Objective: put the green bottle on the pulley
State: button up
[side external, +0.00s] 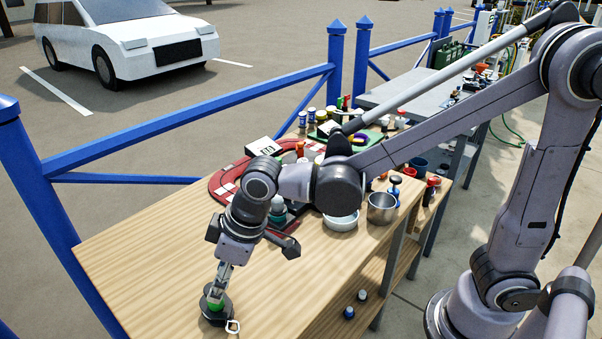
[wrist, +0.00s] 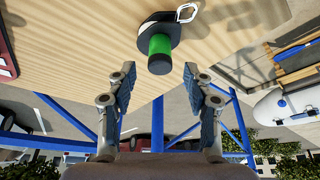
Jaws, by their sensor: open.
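The black pulley (side external: 217,317) lies near the table's front corner, with a pale metal shackle (side external: 233,326) at its right. The green bottle (side external: 214,304) stands on the pulley, below my gripper (side external: 217,289). In the wrist view, the green bottle (wrist: 160,46) has a dark end toward the camera, and the black pulley (wrist: 172,25) shows behind it with its shackle (wrist: 187,12). My gripper (wrist: 160,75) is open. Its two fingers are spread either side of the bottle's dark end, with clear gaps showing. The bottle's contact with the pulley is partly hidden.
The wooden table (side external: 140,250) is bare around the pulley. A red tray (side external: 222,182), a white bowl (side external: 342,220), a metal pot (side external: 382,208) and several small items crowd its far end. A blue railing (side external: 190,122) runs along the left side.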

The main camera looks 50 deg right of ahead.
jog(key=v, duration=0.6)
jog(key=s+d+m+t+h, duration=0.1)
jog(key=s+d+m, duration=0.2)
jog(key=d, duration=0.8)
jog(key=s+d+f+m+t+h, duration=0.1)
jog(key=s+d+m+t, duration=0.1)
jog(key=d, duration=0.9)
jog(key=shift+s+f+m+h, duration=0.2)
jog(key=shift+s+m+h, duration=0.25)
jog(key=shift+m, duration=0.65)
